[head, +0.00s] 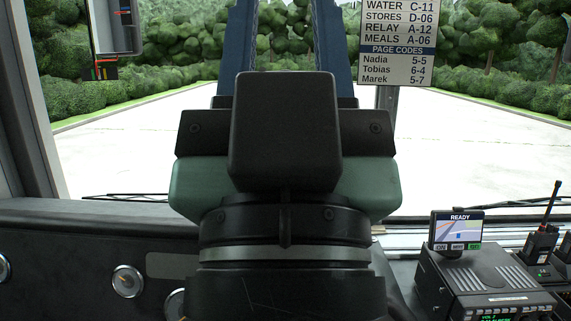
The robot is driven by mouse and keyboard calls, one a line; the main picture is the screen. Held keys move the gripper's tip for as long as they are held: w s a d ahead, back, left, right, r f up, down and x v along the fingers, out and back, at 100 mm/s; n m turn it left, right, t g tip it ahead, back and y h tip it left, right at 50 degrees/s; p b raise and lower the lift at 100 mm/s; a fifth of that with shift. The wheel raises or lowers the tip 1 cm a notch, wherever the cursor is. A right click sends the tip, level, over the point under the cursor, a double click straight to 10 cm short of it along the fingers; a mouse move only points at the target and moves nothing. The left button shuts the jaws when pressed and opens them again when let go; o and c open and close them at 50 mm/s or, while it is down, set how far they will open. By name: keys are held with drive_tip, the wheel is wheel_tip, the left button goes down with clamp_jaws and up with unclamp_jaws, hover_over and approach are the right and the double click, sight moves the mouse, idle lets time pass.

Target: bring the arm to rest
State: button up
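My arm (285,230) fills the middle of the head view, seen close up. A black collar with a silver ring is at the bottom, with a green housing and a black block above it. Two dark blue uprights (235,45) rise behind the block and leave the top of the frame; I cannot tell whether they belong to my arm. No fingertips show, so my gripper is not in view. The middle of the windscreen and dashboard is hidden behind the arm.
A radio unit (480,280) with a small "READY" screen (457,227) and a handheld radio (543,240) stand at right. A code sign (397,42) hangs upper right, a grey holder (117,28) upper left. The dark dashboard (70,235) at left has round gauges (127,281).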

wheel_tip(320, 180, up, 17)
drive_tip(key=p, duration=1.4)
drive_tip(key=shift+f, duration=0.15)
